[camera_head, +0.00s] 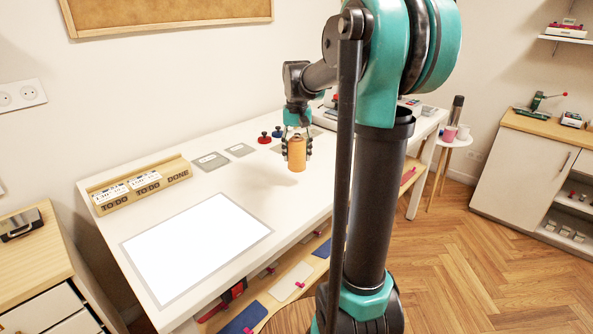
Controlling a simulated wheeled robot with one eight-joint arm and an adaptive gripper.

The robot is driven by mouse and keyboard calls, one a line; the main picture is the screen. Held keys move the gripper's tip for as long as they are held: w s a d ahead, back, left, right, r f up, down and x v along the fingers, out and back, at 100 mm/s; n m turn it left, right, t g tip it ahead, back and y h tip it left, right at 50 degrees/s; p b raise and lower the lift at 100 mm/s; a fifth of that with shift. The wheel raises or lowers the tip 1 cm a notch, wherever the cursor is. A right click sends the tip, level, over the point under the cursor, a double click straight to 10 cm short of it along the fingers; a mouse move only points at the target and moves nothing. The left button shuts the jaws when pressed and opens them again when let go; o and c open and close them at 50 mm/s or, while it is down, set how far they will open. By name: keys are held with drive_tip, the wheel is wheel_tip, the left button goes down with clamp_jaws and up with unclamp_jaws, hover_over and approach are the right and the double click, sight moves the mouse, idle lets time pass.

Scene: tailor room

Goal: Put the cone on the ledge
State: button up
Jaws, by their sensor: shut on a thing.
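My gripper (297,152) is shut on an orange cone (297,157), which looks like a spool of thread. It holds the cone upright above the white table, towards the middle of its length. A faint shadow below suggests that the cone is clear of the tabletop. A light wooden ledge (262,297) runs below the table's front edge and bears tagged pieces. Its far part (411,169) shows to the right of my arm. My arm hides the ledge's middle stretch.
The white table (260,188) bears a lit panel (197,243), a wooden card holder (140,184), grey pads (211,161) and red and blue knobbed objects (264,137). A small round stand (456,141) with cups and a cabinet (520,160) are at right. The wooden floor between is clear.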

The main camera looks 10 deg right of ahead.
drive_tip(key=shift+f, duration=3.2)
drive_tip(key=shift+f, duration=0.1)
drive_tip(key=o, duration=1.3)
